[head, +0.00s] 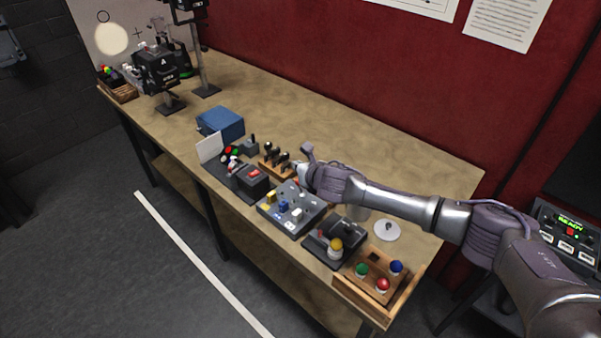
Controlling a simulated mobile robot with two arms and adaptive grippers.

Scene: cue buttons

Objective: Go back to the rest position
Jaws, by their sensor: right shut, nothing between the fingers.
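My right arm reaches in from the right across the table (400,145). My right gripper (299,169) is shut and empty, over the middle of the row of control boxes. Its tip is close to a grey box with yellow, blue and white controls (291,209) and a wooden block with several dark levers (275,162). I cannot tell whether it touches either. My left gripper is not in view.
A wooden tray with green, red and blue buttons (379,278) stands at the near end, beside a joystick box with a yellow ball (336,244). A blue box (220,123) and black stage lamps (157,70) stand farther left. The table's back half is mostly clear.

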